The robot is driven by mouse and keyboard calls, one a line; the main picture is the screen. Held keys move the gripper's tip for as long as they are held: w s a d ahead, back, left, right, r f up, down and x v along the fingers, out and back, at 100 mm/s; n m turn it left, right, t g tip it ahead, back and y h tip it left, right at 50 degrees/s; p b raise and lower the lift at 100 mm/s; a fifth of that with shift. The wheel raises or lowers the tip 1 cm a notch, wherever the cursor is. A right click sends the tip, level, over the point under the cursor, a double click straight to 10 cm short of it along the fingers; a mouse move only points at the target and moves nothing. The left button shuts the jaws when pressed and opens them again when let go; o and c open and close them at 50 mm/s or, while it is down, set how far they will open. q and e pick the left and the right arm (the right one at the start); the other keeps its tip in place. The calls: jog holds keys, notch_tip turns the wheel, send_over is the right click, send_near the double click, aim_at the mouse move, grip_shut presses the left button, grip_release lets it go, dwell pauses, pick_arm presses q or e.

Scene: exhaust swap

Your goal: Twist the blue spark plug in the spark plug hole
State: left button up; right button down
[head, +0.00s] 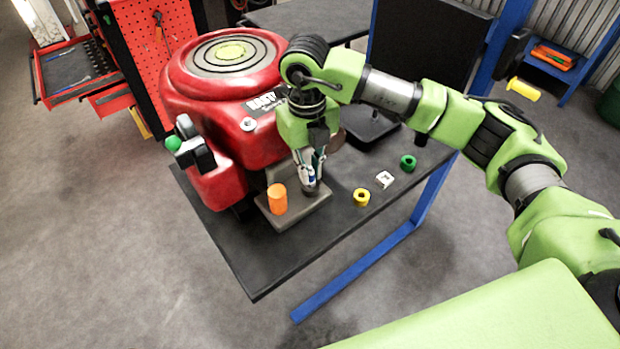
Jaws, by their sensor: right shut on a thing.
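My right gripper (310,184) points down in front of the red engine (245,130), above a grey plate (300,214) on the dark table. It is shut on a slim thing with white and blue parts, apparently the blue spark plug (304,170). The fingers hide much of the plug. I cannot tell whether its lower end sits in a hole or touches the plate; no spark plug hole shows clearly. My left gripper is not in view.
An orange cylinder (277,198) stands on the plate close left of the gripper. A yellow ring (361,197), a white square piece (384,179) and a green ring (408,162) lie to the right on the table (262,272). The front table area is clear.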

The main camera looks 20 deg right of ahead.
dwell(0.4)
jog(key=c, duration=2)
grip_release()
jog(key=o, duration=0.8)
notch_tip(320, 180, up, 11)
jog(key=p, duration=0.6)
